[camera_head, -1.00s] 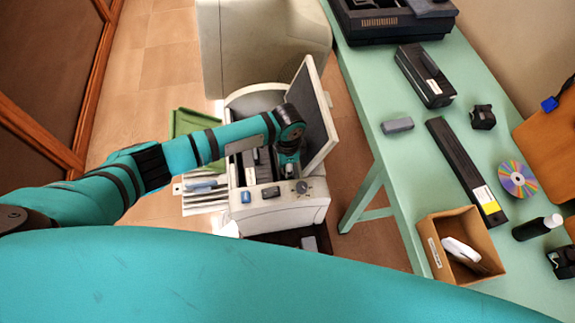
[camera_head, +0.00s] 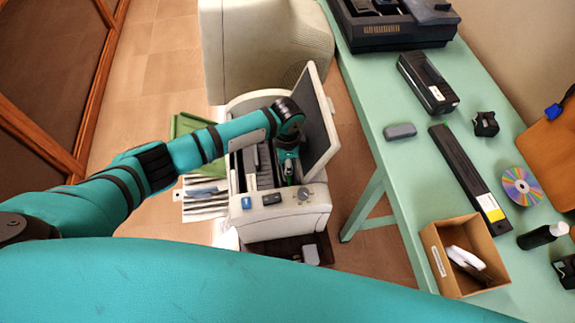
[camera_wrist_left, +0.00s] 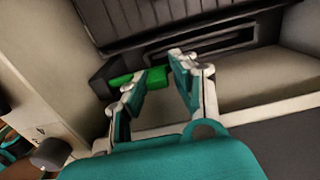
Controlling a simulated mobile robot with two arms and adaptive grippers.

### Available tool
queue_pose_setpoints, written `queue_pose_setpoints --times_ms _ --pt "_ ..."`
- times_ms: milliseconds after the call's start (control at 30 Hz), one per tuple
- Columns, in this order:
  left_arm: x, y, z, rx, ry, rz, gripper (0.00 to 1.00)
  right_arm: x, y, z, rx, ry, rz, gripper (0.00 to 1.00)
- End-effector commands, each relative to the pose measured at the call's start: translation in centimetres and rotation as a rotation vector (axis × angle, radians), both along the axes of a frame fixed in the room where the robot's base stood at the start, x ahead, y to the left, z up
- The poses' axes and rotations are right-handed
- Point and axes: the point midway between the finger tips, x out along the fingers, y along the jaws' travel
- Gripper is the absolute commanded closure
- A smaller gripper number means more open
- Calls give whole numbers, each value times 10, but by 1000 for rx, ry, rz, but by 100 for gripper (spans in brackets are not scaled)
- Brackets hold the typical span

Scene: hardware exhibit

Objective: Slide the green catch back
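The green catch (camera_wrist_left: 155,77) shows in the left wrist view, inside the open grey-white machine (camera_head: 318,205), beside a dark slotted part. My left gripper (camera_wrist_left: 155,72) is open, with its two fingers spread. The left finger overlaps the catch in the picture and hides part of it. The other finger is to the right, apart from the catch. I cannot tell whether the finger touches it. In the head view my left gripper (camera_head: 288,176) reaches down into the machine beside its raised lid (camera_head: 317,125). My right gripper is not in view.
The machine's front edge has a blue button, a dark button and a round knob (camera_head: 306,194). A green table (camera_head: 395,185) on the right holds a cardboard box (camera_head: 436,262), a long black bar (camera_head: 462,170) and a disc (camera_head: 520,187). A large beige casing (camera_head: 265,45) stands behind.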

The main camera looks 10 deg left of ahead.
Motion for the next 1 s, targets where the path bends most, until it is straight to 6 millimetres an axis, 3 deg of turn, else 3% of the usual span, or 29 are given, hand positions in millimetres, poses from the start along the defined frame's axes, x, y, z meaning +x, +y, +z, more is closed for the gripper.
queue_pose_setpoints --times_ms 600,767,1000 --pt "1 0 5 0 0 1 69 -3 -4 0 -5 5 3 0" --pt "1 0 28 0 -4 -1 69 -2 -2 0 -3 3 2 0" --pt "1 0 80 -1 -5 0 69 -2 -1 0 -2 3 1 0"
